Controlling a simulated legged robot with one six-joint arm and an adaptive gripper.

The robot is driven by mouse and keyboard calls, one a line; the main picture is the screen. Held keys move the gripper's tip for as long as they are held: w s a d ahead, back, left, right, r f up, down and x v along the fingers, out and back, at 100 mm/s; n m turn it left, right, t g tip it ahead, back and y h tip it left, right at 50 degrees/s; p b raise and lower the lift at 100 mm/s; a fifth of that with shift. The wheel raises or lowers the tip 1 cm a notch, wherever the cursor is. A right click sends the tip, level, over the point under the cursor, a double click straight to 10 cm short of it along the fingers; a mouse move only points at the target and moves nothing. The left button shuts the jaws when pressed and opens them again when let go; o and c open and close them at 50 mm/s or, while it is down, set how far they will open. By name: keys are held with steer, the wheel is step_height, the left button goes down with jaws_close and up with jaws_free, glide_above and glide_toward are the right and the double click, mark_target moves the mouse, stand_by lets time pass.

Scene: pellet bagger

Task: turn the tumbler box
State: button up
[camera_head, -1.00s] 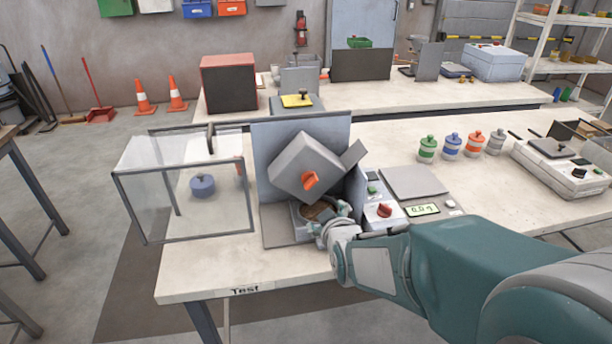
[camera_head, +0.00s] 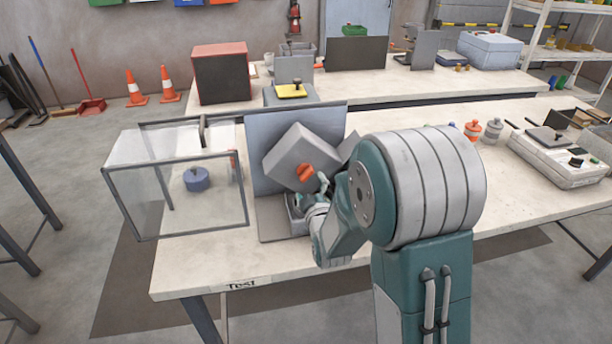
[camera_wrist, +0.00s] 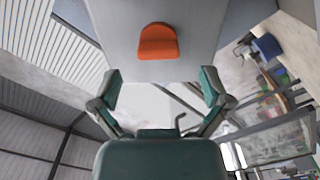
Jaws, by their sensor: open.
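The grey tumbler box (camera_head: 287,157) stands tilted against a blue-grey back panel on the table, with an orange knob (camera_head: 305,171) on its front face. In the wrist view the box (camera_wrist: 120,28) fills the upper middle, with the orange knob (camera_wrist: 158,42) just beyond my fingertips. My gripper (camera_wrist: 160,82) is open and empty, its fingers spread to either side below the knob, apart from it. In the head view my gripper (camera_head: 323,186) is beside the knob at its lower right. My arm hides the control panel to the right of the box.
A tray under the tumbler is partly hidden by my gripper. Orange and grey bottles (camera_head: 493,130) and a scale (camera_head: 560,160) are to the right. The table front (camera_head: 200,275) is clear.

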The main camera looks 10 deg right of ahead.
mark_target(307, 178)
steer(key=shift+w, duration=2.3)
steer(key=c, duration=1.3)
